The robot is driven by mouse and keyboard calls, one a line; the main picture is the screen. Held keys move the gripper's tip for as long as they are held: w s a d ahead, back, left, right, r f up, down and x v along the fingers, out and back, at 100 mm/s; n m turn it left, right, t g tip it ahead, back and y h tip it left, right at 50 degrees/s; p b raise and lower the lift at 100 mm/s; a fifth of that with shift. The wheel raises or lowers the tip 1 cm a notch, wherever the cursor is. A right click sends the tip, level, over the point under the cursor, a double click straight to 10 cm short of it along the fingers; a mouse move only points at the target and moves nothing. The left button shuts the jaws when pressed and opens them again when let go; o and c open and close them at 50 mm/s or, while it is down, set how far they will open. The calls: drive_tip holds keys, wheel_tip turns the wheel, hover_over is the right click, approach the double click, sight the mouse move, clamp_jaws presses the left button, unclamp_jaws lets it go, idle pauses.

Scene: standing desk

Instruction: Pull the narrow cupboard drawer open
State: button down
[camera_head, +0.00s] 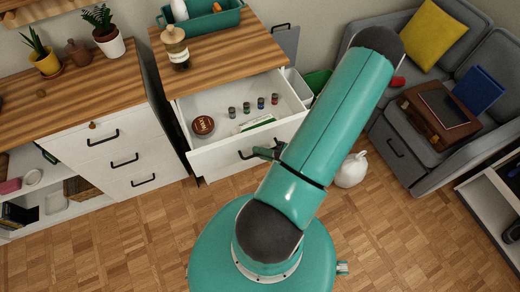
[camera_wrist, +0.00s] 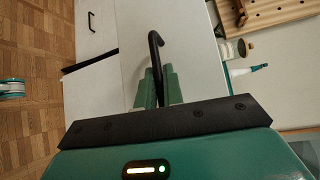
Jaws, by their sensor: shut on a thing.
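The narrow cupboard's white top drawer (camera_head: 215,160) stands open in the head view, with its inside showing. Its front also shows in the wrist view (camera_wrist: 193,45). The dark bar handle (camera_wrist: 155,48) stands out from the drawer front. My gripper (camera_head: 268,153) is at the handle's right part in the head view. In the wrist view my green fingers (camera_wrist: 157,88) are shut around the handle. The contact itself is partly hidden by the fingers and my arm.
Several small jars (camera_head: 247,107), a round brown tin (camera_head: 203,125) and a flat item (camera_head: 257,123) lie in the drawer. A wooden-topped cabinet (camera_head: 100,155) is to the left. A white jug (camera_head: 351,170) stands on the floor to the right, near the grey sofa (camera_head: 405,165).

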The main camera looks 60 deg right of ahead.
drive_tip(key=c, duration=1.5)
unclamp_jaws()
drive_tip(key=v, duration=1.3)
drive_tip(key=shift+s+d, duration=0.1)
drive_tip(key=shift+s, duration=0.3)
drive_tip(key=shift+r, duration=0.1)
